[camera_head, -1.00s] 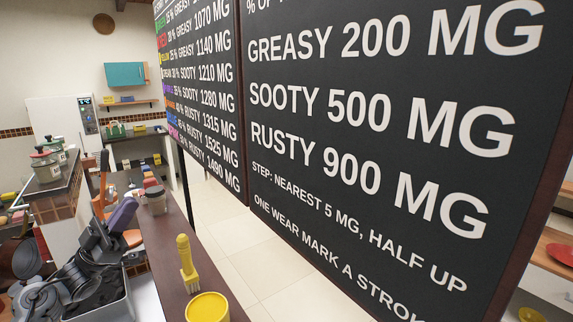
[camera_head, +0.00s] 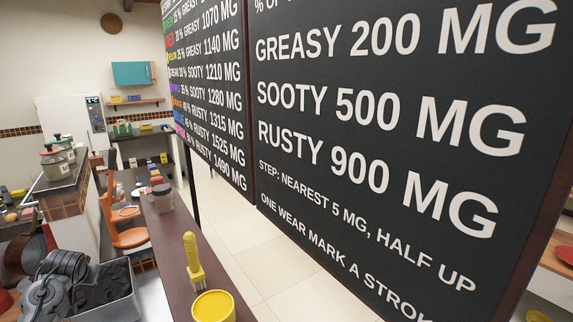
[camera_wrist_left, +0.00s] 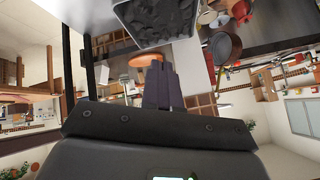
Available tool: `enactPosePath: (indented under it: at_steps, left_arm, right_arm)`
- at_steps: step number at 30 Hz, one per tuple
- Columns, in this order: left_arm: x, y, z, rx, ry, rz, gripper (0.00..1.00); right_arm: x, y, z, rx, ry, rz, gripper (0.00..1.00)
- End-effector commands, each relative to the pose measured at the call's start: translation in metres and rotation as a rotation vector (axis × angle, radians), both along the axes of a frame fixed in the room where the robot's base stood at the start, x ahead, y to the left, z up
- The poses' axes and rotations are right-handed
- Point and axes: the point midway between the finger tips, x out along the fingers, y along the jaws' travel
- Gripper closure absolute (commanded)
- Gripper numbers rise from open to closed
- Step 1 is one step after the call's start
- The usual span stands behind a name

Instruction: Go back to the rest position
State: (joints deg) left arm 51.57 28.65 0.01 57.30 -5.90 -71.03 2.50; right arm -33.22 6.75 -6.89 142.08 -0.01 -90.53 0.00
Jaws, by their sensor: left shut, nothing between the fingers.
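My left gripper (camera_wrist_left: 162,88) shows in the left wrist view, its dark fingers together with nothing between them. It hangs in free air. A metal tray of dark lumps (camera_wrist_left: 194,40) lies beyond the fingertips in that view. In the head view grey jointed parts of my left arm show at the lower left, beside the same tray (camera_head: 134,298). The left fingers cannot be made out there. My right gripper is in neither view.
A dark narrow counter (camera_head: 172,232) carries a yellow brush (camera_head: 193,262), a yellow pot (camera_head: 213,306) and a grey-lidded jar (camera_head: 163,198). A large black board (camera_head: 390,130) fills the right. An orange stool (camera_head: 130,237) stands at the left. Pans (camera_wrist_left: 226,46) show in the wrist view.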

Motion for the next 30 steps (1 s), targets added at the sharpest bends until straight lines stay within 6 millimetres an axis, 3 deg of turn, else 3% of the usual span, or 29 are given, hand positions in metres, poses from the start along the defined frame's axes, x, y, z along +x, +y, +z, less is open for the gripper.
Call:
enactPosePath:
  at_steps: [8,14,20,23,27,30]
  left_arm:
    - [-0.062,-0.001,-0.03,-0.126,0.297,0.168,1.0]
    - [-0.074,-0.051,-0.083,-0.068,0.316,0.068,1.0]
    - [-0.106,-0.113,-0.141,-0.039,0.345,-0.044,1.0]
    - [-0.138,-0.157,-0.176,-0.038,0.36,-0.121,1.0]
    - [-0.2,-0.222,-0.215,-0.063,0.377,-0.23,1.0]
    - [-0.251,-0.264,-0.232,-0.1,0.384,-0.297,1.0]
  right_arm:
    - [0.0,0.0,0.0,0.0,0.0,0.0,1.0]
    - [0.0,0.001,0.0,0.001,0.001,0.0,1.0]
    - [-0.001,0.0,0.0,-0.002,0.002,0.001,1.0]
    - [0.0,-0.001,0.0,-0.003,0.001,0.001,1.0]
    - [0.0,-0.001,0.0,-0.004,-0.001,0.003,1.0]
    - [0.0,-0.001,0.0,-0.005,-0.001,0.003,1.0]
